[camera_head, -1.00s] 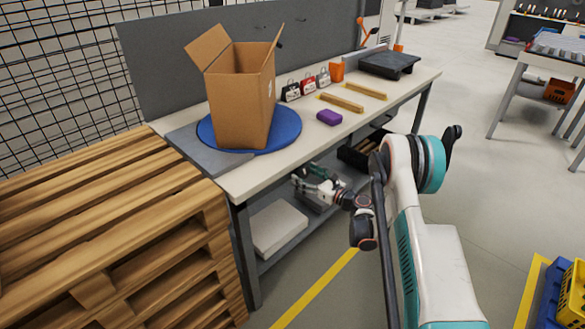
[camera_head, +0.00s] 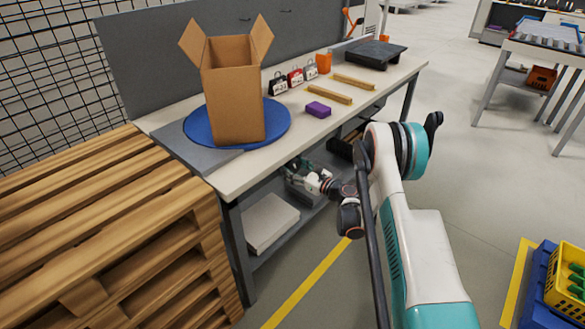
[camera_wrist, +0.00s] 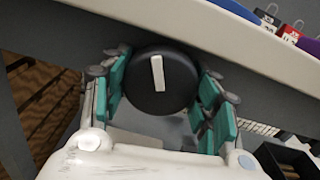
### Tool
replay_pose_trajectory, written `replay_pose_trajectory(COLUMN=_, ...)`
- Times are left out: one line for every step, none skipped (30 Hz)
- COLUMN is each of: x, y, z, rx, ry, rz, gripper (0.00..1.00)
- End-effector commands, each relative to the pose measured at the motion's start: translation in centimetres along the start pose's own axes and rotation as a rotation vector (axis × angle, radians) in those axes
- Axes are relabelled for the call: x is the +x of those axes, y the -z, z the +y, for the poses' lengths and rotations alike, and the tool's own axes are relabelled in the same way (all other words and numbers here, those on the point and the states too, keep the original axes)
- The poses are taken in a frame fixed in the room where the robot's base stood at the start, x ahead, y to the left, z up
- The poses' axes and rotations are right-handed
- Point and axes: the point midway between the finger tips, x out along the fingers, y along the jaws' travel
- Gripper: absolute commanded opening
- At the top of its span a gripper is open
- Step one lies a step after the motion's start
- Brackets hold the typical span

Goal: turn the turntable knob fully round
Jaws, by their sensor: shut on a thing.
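The turntable knob (camera_wrist: 160,97) is a round black knob under the bench's front edge in the wrist view. Its white bar stands almost upright, the top leaning slightly left. My gripper (camera_wrist: 163,76) has its teal finger pads on both sides of the knob and is shut on it. In the head view my gripper (camera_head: 300,172) reaches below the tabletop, and the knob cannot be made out there. The blue turntable (camera_head: 276,126) lies on the bench with an open cardboard box (camera_head: 235,105) standing on it, two flaps spread.
The bench (camera_head: 242,174) also carries small bags, a purple block (camera_head: 318,109), wooden strips (camera_head: 330,93) and a black tray. A wooden pallet stack (camera_head: 110,230) stands close at left. A shelf under the bench holds a pale slab (camera_head: 268,222). Open floor lies right of my arm.

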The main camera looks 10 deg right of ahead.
Motion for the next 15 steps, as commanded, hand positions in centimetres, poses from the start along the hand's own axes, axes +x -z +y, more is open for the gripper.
replay_pose_trajectory(x=0.02, y=0.02, z=0.0, rx=-0.039, ry=0.0, rz=0.0, gripper=0.31)
replay_pose_trajectory(x=0.02, y=0.01, z=0.0, rx=-0.063, ry=-0.001, rz=0.0, gripper=0.31)
replay_pose_trajectory(x=0.02, y=0.02, z=-0.01, rx=-0.091, ry=-0.001, rz=0.001, gripper=0.31)
replay_pose_trajectory(x=0.01, y=0.02, z=-0.02, rx=-0.11, ry=-0.001, rz=0.001, gripper=0.31)
replay_pose_trajectory(x=0.01, y=0.02, z=-0.02, rx=-0.127, ry=-0.001, rz=0.001, gripper=0.31)
replay_pose_trajectory(x=0.01, y=0.02, z=-0.03, rx=-0.142, ry=-0.001, rz=0.001, gripper=0.31)
replay_pose_trajectory(x=0.02, y=0.02, z=-0.03, rx=-0.152, ry=-0.001, rz=0.0, gripper=0.31)
replay_pose_trajectory(x=0.01, y=0.02, z=-0.03, rx=-0.158, ry=-0.001, rz=0.001, gripper=0.31)
replay_pose_trajectory(x=0.01, y=0.03, z=-0.02, rx=-0.162, ry=-0.001, rz=0.001, gripper=0.31)
replay_pose_trajectory(x=0.01, y=0.03, z=-0.02, rx=-0.162, ry=-0.001, rz=0.001, gripper=0.31)
replay_pose_trajectory(x=0.01, y=0.03, z=-0.02, rx=-0.162, ry=-0.001, rz=0.001, gripper=0.31)
replay_pose_trajectory(x=0.01, y=0.03, z=-0.02, rx=-0.162, ry=-0.001, rz=0.001, gripper=0.31)
replay_pose_trajectory(x=0.01, y=0.03, z=-0.02, rx=-0.162, ry=-0.001, rz=0.001, gripper=0.31)
replay_pose_trajectory(x=0.01, y=0.04, z=-0.02, rx=-0.162, ry=-0.001, rz=0.001, gripper=0.31)
replay_pose_trajectory(x=0.01, y=0.04, z=-0.02, rx=-0.162, ry=-0.001, rz=0.001, gripper=0.31)
